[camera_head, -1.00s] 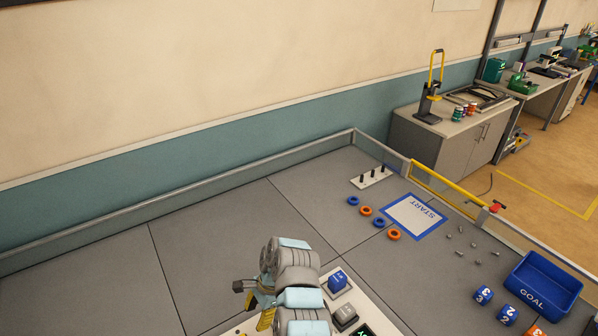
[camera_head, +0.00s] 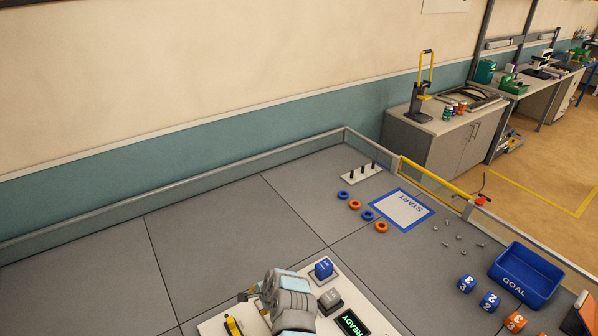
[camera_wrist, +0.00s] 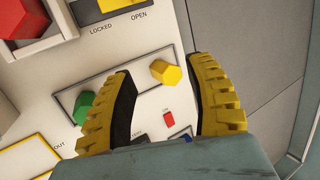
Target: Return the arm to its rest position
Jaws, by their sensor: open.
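My arm (camera_head: 289,299) shows at the bottom middle of the head view, low over a white control panel (camera_head: 212,328). My gripper (camera_wrist: 165,105) shows in the wrist view with its two yellow ridged fingers spread apart and nothing between them. Below the fingers, the panel carries a yellow knob (camera_wrist: 166,73), a green knob (camera_wrist: 84,107), a small red switch (camera_wrist: 170,121) and a red part (camera_wrist: 22,18) near the words LOCKED and OPEN. In the head view, the fingertips are mostly hidden by the arm.
Beside the arm are a blue button (camera_head: 323,267), a grey button (camera_head: 330,299) and a READY display (camera_head: 353,324). Farther right lie several rings, a START mat (camera_head: 402,210), numbered blocks and a blue GOAL bin (camera_head: 526,279). The grey floor (camera_head: 90,285) at left is clear.

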